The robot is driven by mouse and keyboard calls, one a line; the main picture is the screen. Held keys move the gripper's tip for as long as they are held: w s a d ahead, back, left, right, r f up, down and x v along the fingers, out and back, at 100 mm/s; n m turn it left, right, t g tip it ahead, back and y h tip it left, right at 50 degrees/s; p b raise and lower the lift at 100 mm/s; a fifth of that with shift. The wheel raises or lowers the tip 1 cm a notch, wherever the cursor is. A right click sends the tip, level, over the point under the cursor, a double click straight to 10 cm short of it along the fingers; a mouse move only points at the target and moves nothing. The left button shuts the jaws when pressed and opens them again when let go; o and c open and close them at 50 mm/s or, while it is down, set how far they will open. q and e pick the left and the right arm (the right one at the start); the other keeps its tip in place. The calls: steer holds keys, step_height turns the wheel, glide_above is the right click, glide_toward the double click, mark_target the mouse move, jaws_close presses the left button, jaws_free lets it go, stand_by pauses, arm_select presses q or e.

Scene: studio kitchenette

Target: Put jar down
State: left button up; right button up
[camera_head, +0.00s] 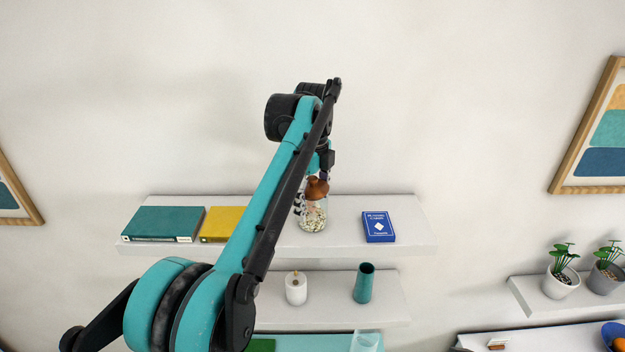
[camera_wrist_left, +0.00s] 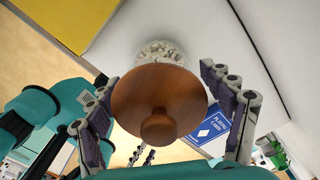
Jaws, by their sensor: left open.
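The jar (camera_head: 313,218) is clear glass with pale contents and a brown wooden knobbed lid. It stands upright on the upper white shelf (camera_head: 345,241). My left gripper (camera_head: 313,193) reaches down over it. In the left wrist view the round lid (camera_wrist_left: 160,95) hides most of the glass (camera_wrist_left: 161,51). The left gripper's fingers (camera_wrist_left: 163,88) are spread on both sides of the lid, with gaps visible. Small finger-like parts (camera_wrist_left: 142,156) low in that view may be my right gripper; their state is unclear.
A blue card box (camera_head: 378,227) lies right of the jar. A teal book (camera_head: 163,223) and a yellow book (camera_head: 222,223) lie to the left. The lower shelf (camera_head: 330,312) holds a white canister (camera_head: 296,288) and a teal vase (camera_head: 364,283). Bare shelf shows between jar and box.

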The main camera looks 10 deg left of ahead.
arm_select(q)
step_height(320, 180, up, 7)
steer(key=shift+f, duration=0.2)
steer(key=shift+r+p, duration=0.95)
steer(key=shift+r, duration=1.05)
